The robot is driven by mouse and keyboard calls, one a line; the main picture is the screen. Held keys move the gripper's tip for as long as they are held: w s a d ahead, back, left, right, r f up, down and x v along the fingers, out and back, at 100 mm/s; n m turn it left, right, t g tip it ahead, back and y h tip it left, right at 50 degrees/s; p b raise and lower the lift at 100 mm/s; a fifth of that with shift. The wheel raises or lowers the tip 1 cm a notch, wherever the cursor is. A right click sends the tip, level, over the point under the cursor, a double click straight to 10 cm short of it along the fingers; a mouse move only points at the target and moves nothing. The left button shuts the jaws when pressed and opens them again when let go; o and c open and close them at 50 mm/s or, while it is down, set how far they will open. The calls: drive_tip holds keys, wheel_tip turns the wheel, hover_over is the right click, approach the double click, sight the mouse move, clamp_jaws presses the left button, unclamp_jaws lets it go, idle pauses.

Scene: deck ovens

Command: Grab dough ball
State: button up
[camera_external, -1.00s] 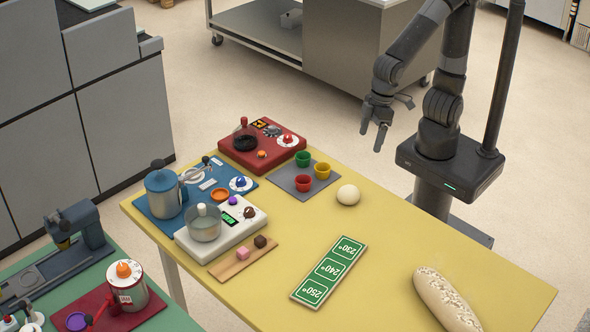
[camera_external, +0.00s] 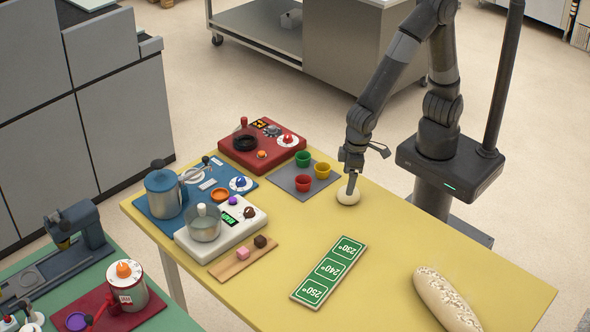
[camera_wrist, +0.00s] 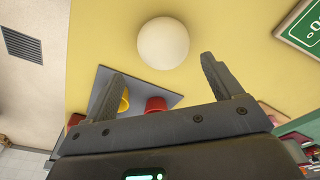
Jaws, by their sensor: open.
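The dough ball (camera_external: 348,196) is a pale, round lump on the yellow table (camera_external: 450,250), near its far edge. In the wrist view the dough ball (camera_wrist: 163,43) lies just beyond the fingertips, roughly centred between them. My gripper (camera_external: 350,180) points down right over the dough ball in the external view, and one finger hides part of it. In the wrist view my gripper (camera_wrist: 158,68) has its two fingers wide apart with nothing between them.
A grey mat (camera_external: 290,181) with red (camera_external: 304,183), green (camera_external: 302,158) and yellow (camera_external: 322,170) cups lies left of the dough ball. A green temperature board (camera_external: 330,272) and a seeded loaf (camera_external: 445,298) lie nearer the camera. The table right of the ball is clear.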

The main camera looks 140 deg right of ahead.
drive_tip(key=f, duration=0.2)
drive_tip(key=a+f, duration=0.1)
drive_tip(key=f, duration=0.1)
drive_tip(key=shift+w+d+f, duration=0.1)
drive_tip(key=shift+w+f, duration=0.05)
drive_tip(key=shift+f, duration=0.5)
drive_tip(key=c, duration=1)
